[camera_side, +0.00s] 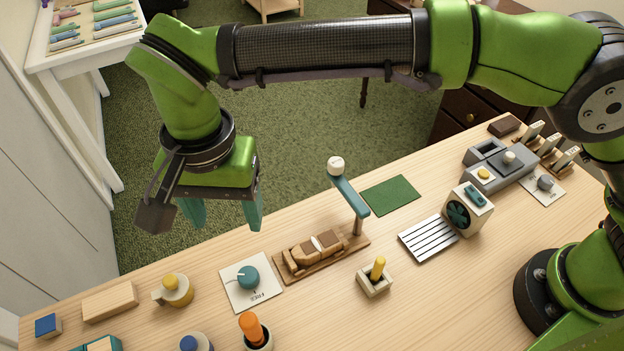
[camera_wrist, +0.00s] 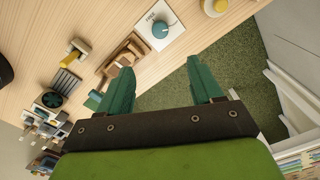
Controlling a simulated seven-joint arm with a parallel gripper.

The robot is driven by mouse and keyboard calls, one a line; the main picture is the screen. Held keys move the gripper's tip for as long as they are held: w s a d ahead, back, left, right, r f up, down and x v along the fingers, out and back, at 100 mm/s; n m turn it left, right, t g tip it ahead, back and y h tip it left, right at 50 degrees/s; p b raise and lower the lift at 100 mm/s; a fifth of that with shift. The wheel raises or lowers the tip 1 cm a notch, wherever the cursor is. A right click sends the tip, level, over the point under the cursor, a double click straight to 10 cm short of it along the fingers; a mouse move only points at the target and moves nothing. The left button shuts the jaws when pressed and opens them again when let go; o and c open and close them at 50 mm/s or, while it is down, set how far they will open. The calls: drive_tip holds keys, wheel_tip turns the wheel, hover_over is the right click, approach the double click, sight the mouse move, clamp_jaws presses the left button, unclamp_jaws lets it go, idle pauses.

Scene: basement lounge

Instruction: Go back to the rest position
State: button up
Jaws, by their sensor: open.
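My gripper (camera_side: 225,208) hangs from my green arm at the left of the side view, over the far edge of the wooden table (camera_side: 330,290). Its two teal fingers are spread apart with nothing between them. In the wrist view my gripper (camera_wrist: 160,88) also shows open and empty, with table edge and green carpet behind the fingers.
A post with a teal arm and white ball (camera_side: 345,190) rises near my gripper. Green carpet (camera_side: 290,150) lies open beyond the edge.

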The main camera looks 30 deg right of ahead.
drive_tip(key=w+d+r+n+t+y, duration=0.1)
drive_tip(key=d+r+n, duration=0.15)
drive_tip(key=d, duration=0.75)
drive_tip(key=w+d+r+n+y, duration=0.1)
drive_tip(key=d+n, duration=0.2)
drive_tip(key=d, duration=0.6)
drive_tip(key=s+d+r+m+t, duration=0.1)
drive_tip(key=s+d+t, duration=0.2)
drive_tip(key=d, duration=0.8)
drive_tip(key=s+d+r+m+t, duration=0.1)
drive_tip(key=s+d, duration=0.4)
drive_tip(key=d, duration=0.6)
drive_tip(key=shift+s+d+r+m+t, duration=0.2)
drive_tip(key=shift+d+r+m+t, duration=0.15)
drive_tip(key=shift+m+t, duration=0.55)
